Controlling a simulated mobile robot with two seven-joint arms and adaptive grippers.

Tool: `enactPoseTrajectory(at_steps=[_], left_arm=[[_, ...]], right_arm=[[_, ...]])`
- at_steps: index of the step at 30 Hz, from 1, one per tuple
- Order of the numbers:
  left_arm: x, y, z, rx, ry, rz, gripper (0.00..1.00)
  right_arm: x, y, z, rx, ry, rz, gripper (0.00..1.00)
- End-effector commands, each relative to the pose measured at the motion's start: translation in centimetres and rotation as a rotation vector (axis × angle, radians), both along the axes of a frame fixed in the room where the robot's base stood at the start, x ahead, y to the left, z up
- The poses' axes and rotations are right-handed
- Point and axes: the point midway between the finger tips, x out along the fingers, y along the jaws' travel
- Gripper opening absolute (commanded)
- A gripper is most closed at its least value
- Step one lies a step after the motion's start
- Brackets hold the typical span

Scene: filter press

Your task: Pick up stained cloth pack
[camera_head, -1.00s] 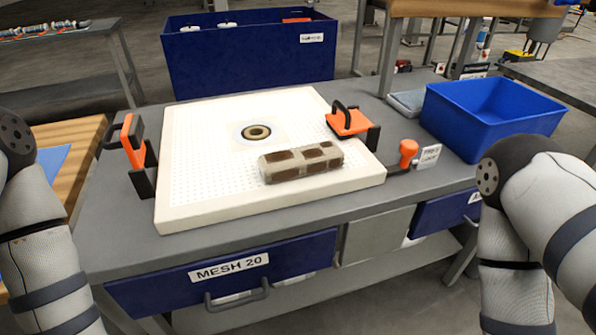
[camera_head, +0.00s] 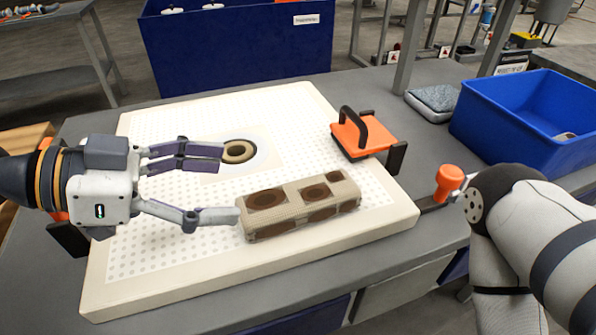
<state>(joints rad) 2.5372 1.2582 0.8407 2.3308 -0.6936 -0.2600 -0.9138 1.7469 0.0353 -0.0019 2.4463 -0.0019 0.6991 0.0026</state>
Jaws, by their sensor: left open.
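The stained cloth pack (camera_head: 299,206) is a beige roll-like block with dark brown patches. It lies on the white perforated plate (camera_head: 150,262), near its front right part. My left gripper (camera_head: 230,182) is over the plate, to the left of the pack, with its fingers pointing right and spread apart. Its lower fingertip is at or just beside the pack's left end; I cannot tell whether they touch. The upper fingers are near the ring-shaped hole (camera_head: 238,152). My right arm shows at the right edge, but its gripper is out of view.
An orange clamp with a black handle (camera_head: 362,134) stands at the plate's right edge, behind the pack. An orange knob (camera_head: 448,180) is near my right arm. A blue bin (camera_head: 500,118) and a grey pad (camera_head: 433,102) are at the back right.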

Motion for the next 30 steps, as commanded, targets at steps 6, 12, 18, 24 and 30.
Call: enactPoseTrajectory(at_steps=[6,12,18,24,30], left_arm=[[1.3,-4.2,-2.2,0.004,0.009,-0.008,0.75],[2.0,-6.6,-3.0,0.002,0.007,-0.005,0.75],[2.8,-9.9,-4.4,0.002,0.007,-0.004,0.75],[3.1,-10.5,-4.6,-0.001,0.005,0.0,0.75],[3.1,-10.4,-4.6,-0.001,0.006,-0.001,0.48]], right_arm=[[-0.7,0.0,-0.6,0.0,0.022,0.0,0.4],[-0.6,0.0,-0.5,0.0,0.018,0.001,0.4],[-0.4,0.0,-0.4,0.0,0.013,0.0,0.4],[-0.4,0.0,-0.4,0.0,0.014,0.0,0.4],[-0.5,0.0,-0.4,0.0,0.014,0.0,0.4]])
